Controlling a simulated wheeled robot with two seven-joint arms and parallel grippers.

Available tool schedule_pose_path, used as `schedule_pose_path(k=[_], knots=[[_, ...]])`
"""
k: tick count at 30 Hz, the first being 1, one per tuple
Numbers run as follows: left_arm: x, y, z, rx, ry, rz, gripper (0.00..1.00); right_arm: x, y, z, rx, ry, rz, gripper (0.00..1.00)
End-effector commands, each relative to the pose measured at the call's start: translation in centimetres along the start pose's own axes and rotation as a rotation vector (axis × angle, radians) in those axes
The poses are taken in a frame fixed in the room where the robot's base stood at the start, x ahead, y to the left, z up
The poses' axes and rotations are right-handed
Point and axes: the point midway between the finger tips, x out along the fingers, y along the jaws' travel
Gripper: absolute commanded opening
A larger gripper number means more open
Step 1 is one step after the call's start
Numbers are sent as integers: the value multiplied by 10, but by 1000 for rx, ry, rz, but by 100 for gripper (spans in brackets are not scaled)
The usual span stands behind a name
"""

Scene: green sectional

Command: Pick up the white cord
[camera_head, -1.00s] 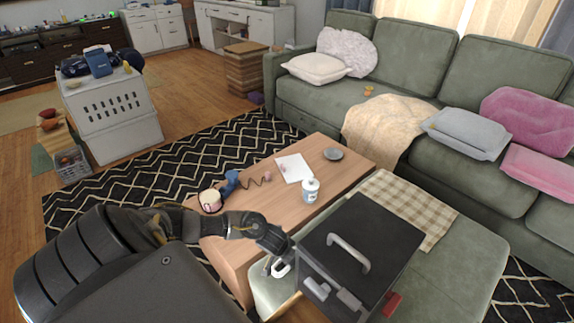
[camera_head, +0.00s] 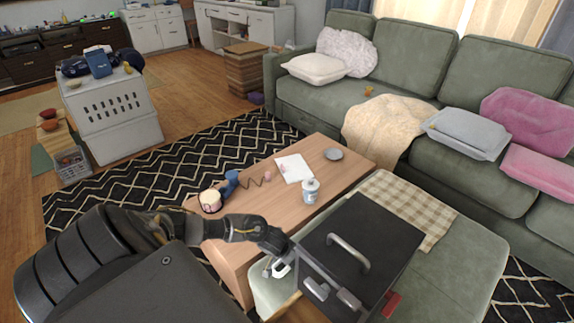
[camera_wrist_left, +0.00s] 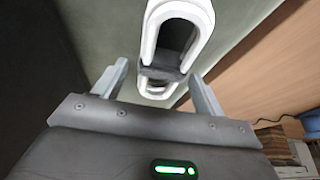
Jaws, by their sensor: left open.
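The white cord (camera_wrist_left: 150,40) shows in the left wrist view as a white looped shape with a dark middle, between and just beyond the fingers of my left gripper (camera_wrist_left: 159,72). The fingers are apart, and I see no contact with the cord. In the head view my left gripper (camera_head: 274,266) points down at the ottoman's near left corner, by the coffee table. A small white part of the cord (camera_head: 283,270) shows there, partly hidden by the gripper. My right gripper is not in view.
A black lidded box (camera_head: 388,232) with a metal handle stands on the green ottoman (camera_head: 470,245), close right of my left gripper. The wooden coffee table (camera_head: 262,222) holds a white jar (camera_head: 311,191), a candle (camera_head: 210,201) and a paper (camera_head: 293,168). The sofa (camera_head: 400,60) stands behind.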

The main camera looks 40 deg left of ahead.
Motion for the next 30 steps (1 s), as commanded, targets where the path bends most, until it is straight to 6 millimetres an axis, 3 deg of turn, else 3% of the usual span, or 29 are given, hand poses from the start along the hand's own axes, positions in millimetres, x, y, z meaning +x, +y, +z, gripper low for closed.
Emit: schedule_pose_path(k=[5,17,30], knots=[[0,0,0,0,0,0,71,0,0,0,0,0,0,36],[0,0,0,1,0,0,22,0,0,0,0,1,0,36],[-10,0,-5,2,1,1,22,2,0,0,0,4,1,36]])
